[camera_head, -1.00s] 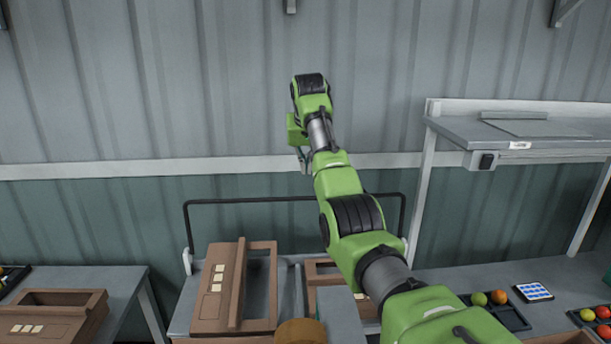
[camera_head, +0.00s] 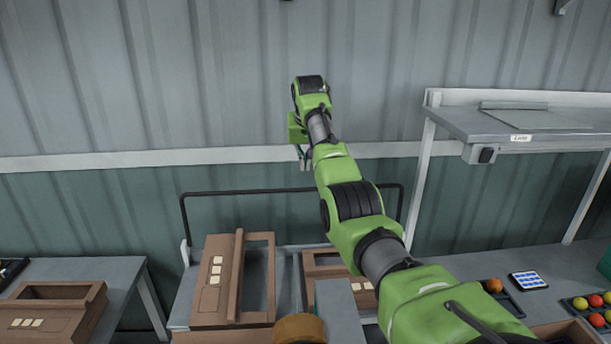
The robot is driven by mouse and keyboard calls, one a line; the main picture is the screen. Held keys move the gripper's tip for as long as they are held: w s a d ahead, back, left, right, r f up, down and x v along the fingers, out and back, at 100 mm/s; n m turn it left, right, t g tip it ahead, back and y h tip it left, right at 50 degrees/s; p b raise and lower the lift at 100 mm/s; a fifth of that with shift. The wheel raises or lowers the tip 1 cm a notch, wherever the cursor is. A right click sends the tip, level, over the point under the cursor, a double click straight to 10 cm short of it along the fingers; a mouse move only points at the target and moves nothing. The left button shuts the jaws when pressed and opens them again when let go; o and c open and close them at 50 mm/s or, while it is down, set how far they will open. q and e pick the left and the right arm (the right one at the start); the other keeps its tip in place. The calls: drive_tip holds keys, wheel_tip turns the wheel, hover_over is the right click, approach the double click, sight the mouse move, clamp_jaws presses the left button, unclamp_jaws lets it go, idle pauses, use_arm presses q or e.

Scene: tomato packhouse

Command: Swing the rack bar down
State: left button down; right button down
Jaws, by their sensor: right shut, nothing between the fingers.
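The rack bar (camera_head: 240,192) is a thin black bar. It stands raised behind the brown crates, with its side legs running down to the rack (camera_head: 183,315). My right arm reaches in from the lower right and crosses in front of the bar's right half. My right gripper (camera_head: 306,164) is small in the picture, pointing down, shut and empty. It appears just above the bar's top edge; the gap in depth is hard to judge, and no contact shows. My left gripper is out of view.
Brown crates (camera_head: 210,282) sit on the rack below the bar. A side table with another crate (camera_head: 50,335) is at the left. A raised grey shelf (camera_head: 460,124) stands at the right, above a bench with fruit trays and a tablet (camera_head: 528,281). A corrugated wall is behind.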

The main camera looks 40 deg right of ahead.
drive_tip(key=shift+s+a+f+p, duration=0.2)
drive_tip(key=shift+s+f+p, duration=0.05)
drive_tip(key=shift+f+p, duration=0.45)
drive_tip(key=shift+s+a+f+p, duration=0.25)
drive_tip(key=shift+f+p, duration=0.3)
drive_tip(key=shift+f, duration=0.3)
drive_tip(key=shift+s+a+f+p, duration=0.2)
drive_tip(key=shift+s+f+p, duration=0.05)
drive_tip(key=shift+f+p, duration=0.45)
drive_tip(key=shift+f, duration=0.1)
drive_tip(key=shift+f, duration=0.1)
